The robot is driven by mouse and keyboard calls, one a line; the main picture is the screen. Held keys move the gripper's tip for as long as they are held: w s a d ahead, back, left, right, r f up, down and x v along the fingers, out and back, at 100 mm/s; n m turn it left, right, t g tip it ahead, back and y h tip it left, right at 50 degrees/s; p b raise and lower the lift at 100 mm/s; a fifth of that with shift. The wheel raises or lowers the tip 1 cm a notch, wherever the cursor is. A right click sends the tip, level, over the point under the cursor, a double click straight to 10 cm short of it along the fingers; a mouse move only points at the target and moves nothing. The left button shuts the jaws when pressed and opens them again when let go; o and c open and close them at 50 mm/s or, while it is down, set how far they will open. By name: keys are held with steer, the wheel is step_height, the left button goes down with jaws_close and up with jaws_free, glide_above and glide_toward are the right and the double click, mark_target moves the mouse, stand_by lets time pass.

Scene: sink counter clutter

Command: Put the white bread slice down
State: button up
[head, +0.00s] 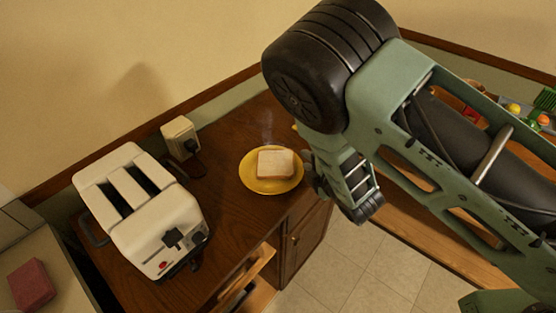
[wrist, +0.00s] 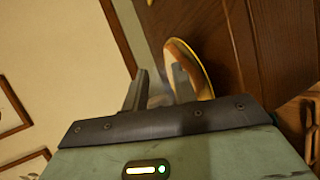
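The white bread slice (head: 276,163) with a brown crust lies flat on a yellow plate (head: 256,186) on the wooden counter. My gripper (head: 309,172) is at the plate's right side, partly hidden by my arm in the head view. In the wrist view, the two fingers of my gripper (wrist: 160,88) stand apart with nothing clearly held between them. One finger overlaps the bread slice (wrist: 180,50) in that view, with the plate's yellow rim (wrist: 204,68) beyond it. I cannot tell whether this finger touches the bread.
A white toaster (head: 150,205) stands left of the plate, near a wall outlet (head: 180,138) with a plug. A faint pale haze or clear object (head: 268,127) shows behind the plate. A red sponge (head: 31,285) lies at lower left. The counter (head: 222,200) between toaster and plate is clear.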

steer(key=shift+v, duration=1.4)
step_height(320, 180, up, 7)
steer(key=s+d+p, duration=0.1)
steer(key=s+p, duration=0.1)
steer(key=p, duration=0.3)
steer(key=shift+s, duration=0.25)
steer(key=shift+d, duration=0.1)
steer(key=s+d+r+m+g+h+b, duration=0.1)
steer(key=s+r+m+g+h+b, duration=0.1)
steer(key=s, duration=0.6)
steer(key=s+d+r+m+g+h+b, duration=0.1)
steer(key=s+d+r+m+g+b, duration=0.1)
steer(key=s+m+g+b, duration=0.3)
steer(key=s+d+r+m+g+h+b, duration=0.2)
steer(key=s+r+m+g+b, duration=0.2)
steer(key=s+m, duration=0.4)
steer(key=s+g, duration=0.1)
steer(key=s, duration=0.2)
steer(key=shift+s+d+m+h, duration=0.2)
steer(key=shift+m+h, duration=0.1)
